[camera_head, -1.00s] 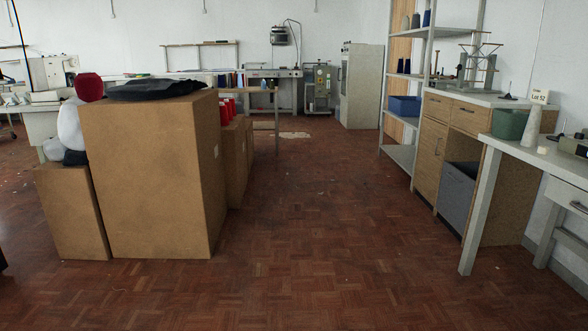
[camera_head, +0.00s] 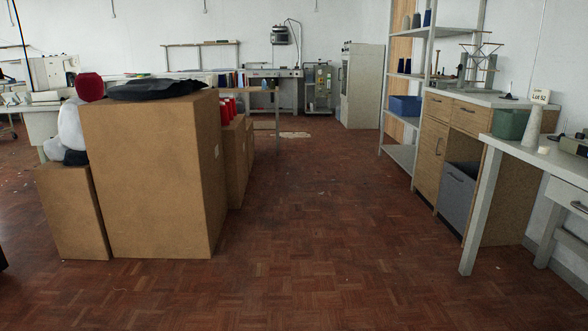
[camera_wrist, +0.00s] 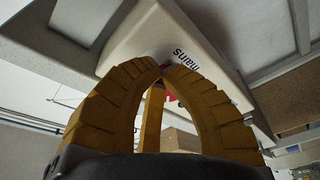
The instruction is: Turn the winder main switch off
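In the wrist view a pale beige box (camera_wrist: 215,42) carries the black word "mains", upside down in the picture. My gripper (camera_wrist: 163,68) has ribbed yellow fingers that curve in until their tips meet, right beside that word. It looks shut, with nothing clearly held. A small bit of red (camera_wrist: 170,98) shows between the fingers, partly hidden by them; I cannot tell whether it is part of the switch. The switch itself is not clearly visible. My gripper does not show in the head view.
In the head view large cardboard boxes (camera_head: 150,175) stand at left. A pale workbench (camera_head: 548,165) and a wooden cabinet (camera_head: 433,160) line the right, with a metal shelf (camera_head: 400,152) beyond. The parquet floor (camera_head: 310,220) between is clear.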

